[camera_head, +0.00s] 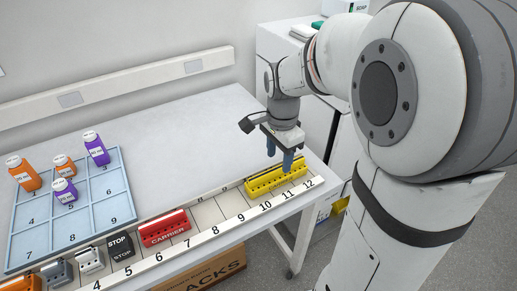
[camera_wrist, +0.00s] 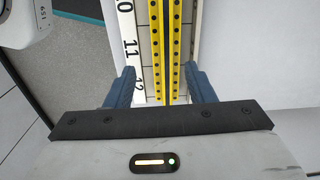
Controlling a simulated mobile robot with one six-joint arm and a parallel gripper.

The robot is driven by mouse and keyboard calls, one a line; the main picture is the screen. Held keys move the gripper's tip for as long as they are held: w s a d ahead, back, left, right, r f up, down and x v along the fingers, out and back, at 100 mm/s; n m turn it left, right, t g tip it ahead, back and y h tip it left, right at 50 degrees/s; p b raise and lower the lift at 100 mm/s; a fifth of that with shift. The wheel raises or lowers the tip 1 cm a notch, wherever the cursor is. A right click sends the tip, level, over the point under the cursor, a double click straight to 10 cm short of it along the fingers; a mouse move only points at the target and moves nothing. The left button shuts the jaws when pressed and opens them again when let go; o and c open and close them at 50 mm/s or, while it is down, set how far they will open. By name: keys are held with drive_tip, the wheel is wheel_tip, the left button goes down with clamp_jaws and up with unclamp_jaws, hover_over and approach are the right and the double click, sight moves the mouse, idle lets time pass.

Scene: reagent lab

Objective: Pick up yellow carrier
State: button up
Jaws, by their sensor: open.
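The yellow carrier (camera_head: 265,184) lies at the right end of the numbered rack, beside the numbers 10 to 12. It has a row of dark holes along its side. In the wrist view the yellow carrier (camera_wrist: 176,60) runs away from me between my two fingers. My gripper (camera_head: 287,163) points down over the carrier near its right part. In the wrist view my gripper (camera_wrist: 164,88) is open, with one blue finger on each side of the carrier and gaps between. Whether the fingertips reach down to the carrier's sides is hard to tell.
A red carrier (camera_head: 164,228) sits in the rack near 6 and 7. A black STOP block (camera_head: 121,247) and grey carriers stand left of it. A blue tray (camera_head: 112,178) with orange and purple bottles is at the left. The table (camera_head: 190,125) behind the rack is clear.

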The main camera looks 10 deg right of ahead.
sight(278, 169)
drive_tip(key=shift+w+f+m, duration=0.2)
drive_tip(key=shift+f+m, duration=0.1)
drive_tip(key=shift+f, duration=0.7)
wheel_tip(278, 169, down, 6)
drive_tip(key=shift+w+d+f, duration=0.1)
drive_tip(key=shift+w+f, duration=0.05)
drive_tip(key=shift+f, duration=0.05)
drive_tip(key=c, duration=0.9)
